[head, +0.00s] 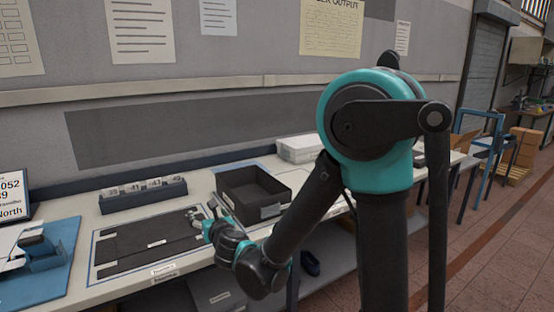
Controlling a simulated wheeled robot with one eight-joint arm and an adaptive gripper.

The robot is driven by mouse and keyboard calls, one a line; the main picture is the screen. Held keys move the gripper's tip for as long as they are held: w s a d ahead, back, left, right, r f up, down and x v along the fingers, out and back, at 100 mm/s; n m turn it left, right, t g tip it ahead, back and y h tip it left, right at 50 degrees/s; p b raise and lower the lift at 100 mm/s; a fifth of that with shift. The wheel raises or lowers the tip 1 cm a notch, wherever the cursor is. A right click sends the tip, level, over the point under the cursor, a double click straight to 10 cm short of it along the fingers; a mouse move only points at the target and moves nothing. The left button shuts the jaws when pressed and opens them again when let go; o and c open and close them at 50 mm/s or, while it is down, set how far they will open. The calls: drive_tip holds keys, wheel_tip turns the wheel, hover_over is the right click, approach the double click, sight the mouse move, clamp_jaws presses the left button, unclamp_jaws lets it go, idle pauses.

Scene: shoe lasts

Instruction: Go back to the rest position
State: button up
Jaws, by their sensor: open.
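My arm, teal and black, rises at the centre right of the head view and bends down to the left over the workbench (78,215). My gripper (203,217) is at the right edge of a dark flat mat (140,241) on the bench. It is small in the picture, and its fingertips are partly hidden by the wrist. I see nothing held in it. I cannot tell whether it touches the mat.
A black open bin (252,190) stands just right of my gripper. Behind the mat is a dark rack with numbered labels (145,194). A blue mat with a tool (37,248) and a screen (12,197) are at the left. A pale box (298,148) stands further back.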

drive_tip(key=d+f+m+g+h, duration=0.2)
drive_tip(key=d+f+m+h, duration=0.15)
drive_tip(key=d+m, duration=0.9)
drive_tip(key=d+f+m+g+h, duration=0.1)
drive_tip(key=d+f+m+h, duration=0.4)
drive_tip(key=d, duration=1.2)
drive_tip(key=s+d+f+m+g, duration=0.3)
drive_tip(key=s+d+m, duration=0.2)
drive_tip(key=s+m, duration=0.3)
drive_tip(key=s+d+f+m+g, duration=0.3)
drive_tip(key=s+d+m, duration=0.3)
drive_tip(key=m, duration=0.8)
drive_tip(key=s+g+y, duration=0.1)
drive_tip(key=s, duration=0.2)
drive_tip(key=shift+s+d+f+m, duration=0.2)
drive_tip(key=shift+d+f+m, duration=0.05)
drive_tip(key=shift+f+m, duration=0.15)
